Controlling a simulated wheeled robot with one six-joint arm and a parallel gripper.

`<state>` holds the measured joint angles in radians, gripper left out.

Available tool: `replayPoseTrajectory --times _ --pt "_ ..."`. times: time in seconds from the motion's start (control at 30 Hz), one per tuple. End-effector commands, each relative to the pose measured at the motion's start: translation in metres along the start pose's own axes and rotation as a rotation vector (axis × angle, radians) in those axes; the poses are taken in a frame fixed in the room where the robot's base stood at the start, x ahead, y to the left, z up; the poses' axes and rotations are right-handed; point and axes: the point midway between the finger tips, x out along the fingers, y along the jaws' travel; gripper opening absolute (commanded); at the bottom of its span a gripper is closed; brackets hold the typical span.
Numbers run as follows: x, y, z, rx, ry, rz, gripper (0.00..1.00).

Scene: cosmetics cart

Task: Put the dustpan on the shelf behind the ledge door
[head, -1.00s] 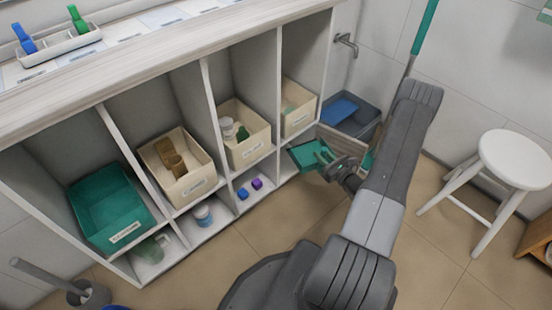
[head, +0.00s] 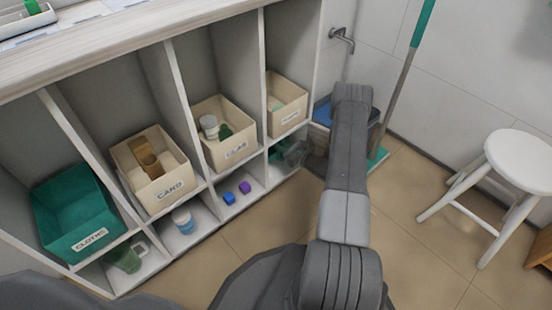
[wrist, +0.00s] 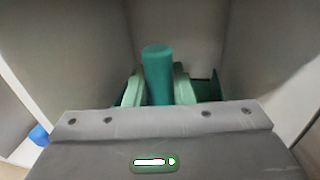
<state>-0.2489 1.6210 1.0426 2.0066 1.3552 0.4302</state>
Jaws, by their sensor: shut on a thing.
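The teal dustpan (head: 278,153) is at the mouth of the lower right shelf compartment in the head view, mostly hidden by the compartment's frame and my gripper. My gripper (head: 290,153) is shut on its handle. In the wrist view the round teal handle (wrist: 157,75) stands between the two pale green fingers (wrist: 157,88), and part of the dark green pan shows behind them. Grey compartment walls rise on both sides there. A brownish panel (head: 317,140), which looks like the open ledge door, stands beside the compartment, partly hidden by my arm.
A blue block (head: 229,198) and a purple block (head: 244,187) lie in the neighbouring lower compartment. Labelled bins, including a cream one (head: 286,122), fill the upper row. A teal-handled mop (head: 405,90) and a white stool (head: 515,150) stand right. The floor between is clear.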

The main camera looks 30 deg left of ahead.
Motion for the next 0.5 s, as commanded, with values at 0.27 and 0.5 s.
replayPoseTrajectory --times 0.27,0.5 --pt "0.0 0.0 -0.041 0.0 -0.001 -0.001 0.0" --pt "0.0 -0.001 -0.071 -0.001 -0.001 -0.001 0.0"
